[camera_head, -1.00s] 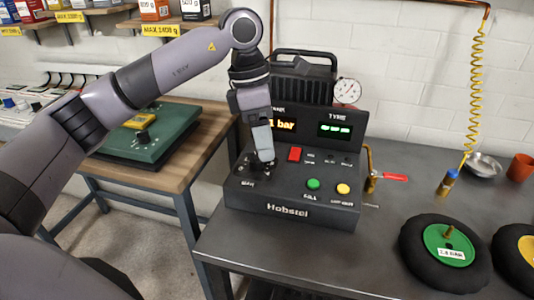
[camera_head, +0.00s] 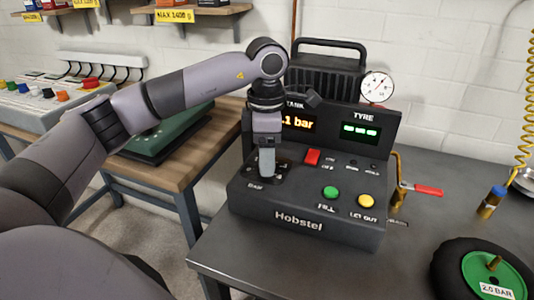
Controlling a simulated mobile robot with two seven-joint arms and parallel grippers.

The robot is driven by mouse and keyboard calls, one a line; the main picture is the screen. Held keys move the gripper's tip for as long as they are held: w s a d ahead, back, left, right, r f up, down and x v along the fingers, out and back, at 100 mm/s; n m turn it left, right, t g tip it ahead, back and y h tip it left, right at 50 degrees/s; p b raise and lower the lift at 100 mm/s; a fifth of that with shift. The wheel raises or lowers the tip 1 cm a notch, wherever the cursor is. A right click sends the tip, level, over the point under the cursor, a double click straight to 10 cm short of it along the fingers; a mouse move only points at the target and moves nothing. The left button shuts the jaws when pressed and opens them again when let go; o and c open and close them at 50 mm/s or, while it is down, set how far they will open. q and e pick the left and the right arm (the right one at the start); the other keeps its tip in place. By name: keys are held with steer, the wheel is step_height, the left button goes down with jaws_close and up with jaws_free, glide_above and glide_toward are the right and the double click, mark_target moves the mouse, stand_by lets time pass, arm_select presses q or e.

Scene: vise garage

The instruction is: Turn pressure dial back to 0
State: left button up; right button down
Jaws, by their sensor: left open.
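The black Hobstel compressor unit (camera_head: 310,228) stands on the dark metal bench. Its pressure dial sits at the left of the sloped panel, above the "bar" label; my left gripper mostly hides it, so its setting cannot be read. My left gripper (camera_head: 267,172) points down at the dial and is open, with its fingertips at the dial; whether they touch it is unclear. The tank display (camera_head: 300,122) is partly covered and shows "1 bar" at its end. The tyre display (camera_head: 361,133) glows green. My right gripper is not in view.
A red switch (camera_head: 312,157), a green button (camera_head: 330,192) and a yellow button (camera_head: 366,201) share the panel. A gauge (camera_head: 377,87) is behind. A red-handled valve (camera_head: 428,190) and a black tyre (camera_head: 485,272) lie to the right. A wooden table (camera_head: 190,165) stands left.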

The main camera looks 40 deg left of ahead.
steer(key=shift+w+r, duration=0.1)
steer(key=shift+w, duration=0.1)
arm_select(q)
steer(key=shift+c, duration=0.9)
steer(key=c, duration=0.8)
steer(key=shift+c, duration=0.2)
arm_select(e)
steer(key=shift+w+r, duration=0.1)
